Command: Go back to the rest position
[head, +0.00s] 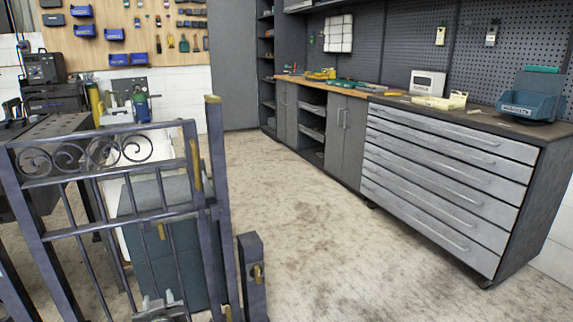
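A dark metal scroll gate (105,180) with curled scrollwork along its top stands at the left. A tall post with brass-coloured parts (219,190) stands at its right side. A short post with a brass-coloured catch (252,275) stands just to the right of that. My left gripper (158,300) shows small at the bottom edge, by the lower gate bars. Its two pale fingertips stand apart with nothing seen between them. Most of the gripper is cut off by the frame. My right gripper is not in view.
A dark box-like cabinet (165,240) shows through the gate bars. A workbench (50,128) with tools stands behind the gate at left. A grey drawer cabinet (445,185) and counter line the right wall. The floor (330,230) between is clear.

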